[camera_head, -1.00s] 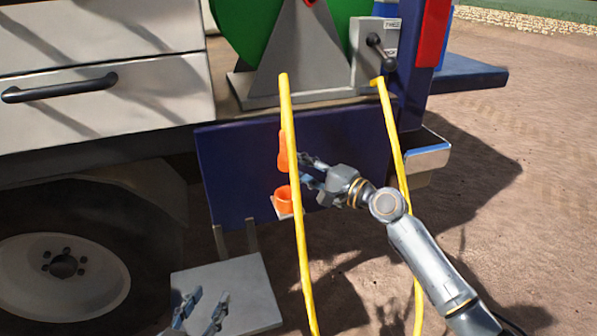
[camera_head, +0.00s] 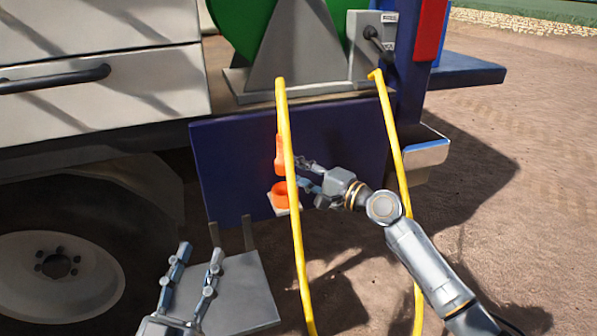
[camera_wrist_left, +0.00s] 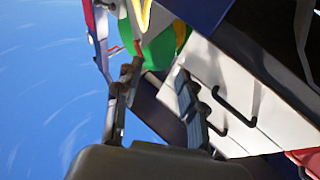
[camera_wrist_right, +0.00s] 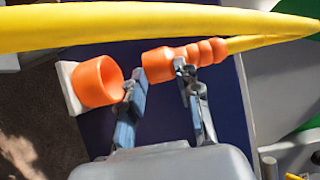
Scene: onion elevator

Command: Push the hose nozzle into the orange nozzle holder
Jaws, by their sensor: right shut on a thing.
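The orange hose nozzle (camera_head: 280,156) hangs upright just above the orange nozzle holder (camera_head: 281,196), partly hidden by the yellow hose in the head view. The holder is an open cup on a pale plate fixed to the dark blue panel. In the right wrist view the nozzle (camera_wrist_right: 170,60) has its wide end toward the cup (camera_wrist_right: 97,82), with a small gap between them. My right gripper (camera_head: 303,172) is shut on the nozzle; one fingertip hides part of its wide end in the wrist view. My left gripper (camera_head: 200,252) is open and empty, lower left of the holder.
The yellow hose (camera_head: 296,215) crosses in front of the panel (camera_head: 240,160), close to the nozzle and holder. A second hose run (camera_head: 394,125) passes by my right arm. A grey step plate (camera_head: 245,290) lies below, and a large wheel (camera_head: 60,265) stands at left.

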